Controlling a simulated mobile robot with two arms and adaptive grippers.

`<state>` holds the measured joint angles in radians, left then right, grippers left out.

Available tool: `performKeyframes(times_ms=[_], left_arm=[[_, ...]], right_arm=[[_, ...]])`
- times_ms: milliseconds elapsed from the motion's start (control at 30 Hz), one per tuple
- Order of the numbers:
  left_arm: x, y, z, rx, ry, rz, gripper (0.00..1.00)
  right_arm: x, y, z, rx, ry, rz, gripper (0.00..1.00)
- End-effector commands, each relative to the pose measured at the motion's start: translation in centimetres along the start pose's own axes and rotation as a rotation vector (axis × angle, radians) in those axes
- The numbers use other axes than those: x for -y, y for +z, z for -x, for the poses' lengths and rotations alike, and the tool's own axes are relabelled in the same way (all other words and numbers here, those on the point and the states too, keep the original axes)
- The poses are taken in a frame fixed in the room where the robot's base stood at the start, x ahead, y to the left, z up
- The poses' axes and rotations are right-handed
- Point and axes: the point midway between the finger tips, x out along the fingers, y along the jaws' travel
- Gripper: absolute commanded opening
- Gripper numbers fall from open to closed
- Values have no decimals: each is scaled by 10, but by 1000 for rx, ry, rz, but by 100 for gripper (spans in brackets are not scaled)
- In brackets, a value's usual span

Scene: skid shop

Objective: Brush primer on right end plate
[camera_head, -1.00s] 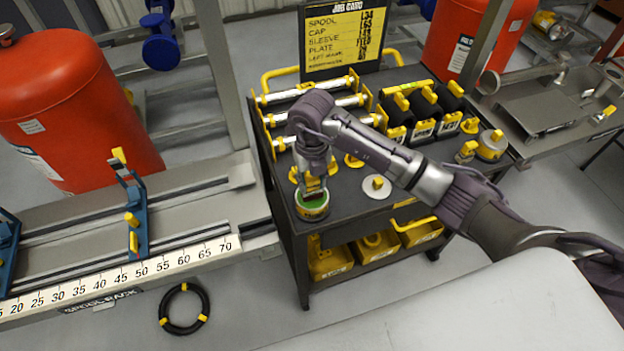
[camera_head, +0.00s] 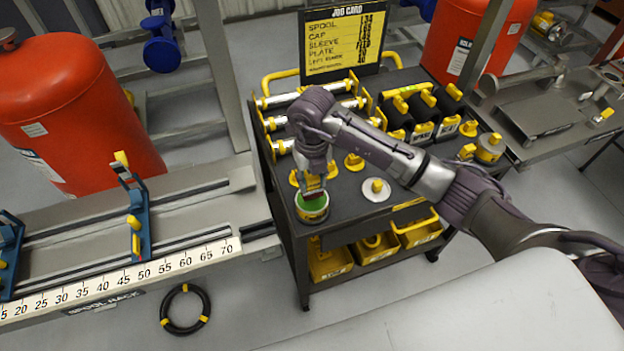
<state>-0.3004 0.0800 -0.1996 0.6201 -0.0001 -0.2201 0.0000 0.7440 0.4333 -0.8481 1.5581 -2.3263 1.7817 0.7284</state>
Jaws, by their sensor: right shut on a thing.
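My right gripper (camera_head: 314,181) points down over a small open pot with a green inside (camera_head: 312,217) at the front left corner of the black cart. It is shut on a small brush-like tool (camera_head: 315,191), mostly hidden by the fingers. The tool's lower end is at the pot's mouth; I cannot tell whether it touches the contents. Several metal tubes with yellow ends (camera_head: 279,122) lie on the cart behind the arm. I cannot tell which part is the right end plate. My left gripper is not in view.
A spool rack with a numbered scale (camera_head: 150,270) and a blue upright stand (camera_head: 138,215) is at the left. A white disc with a yellow knob (camera_head: 376,190) lies right of the pot. A job card (camera_head: 343,42) stands behind. A black ring (camera_head: 185,309) lies on the floor.

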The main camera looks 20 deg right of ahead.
Motion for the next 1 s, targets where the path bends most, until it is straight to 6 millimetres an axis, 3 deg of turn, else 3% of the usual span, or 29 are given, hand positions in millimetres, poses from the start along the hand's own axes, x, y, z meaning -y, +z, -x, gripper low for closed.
performKeyframes(times_ms=[567,1000], left_arm=[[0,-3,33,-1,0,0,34],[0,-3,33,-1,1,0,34]], right_arm=[[0,0,49,1,0,1,9],[0,0,50,1,0,1,9]])
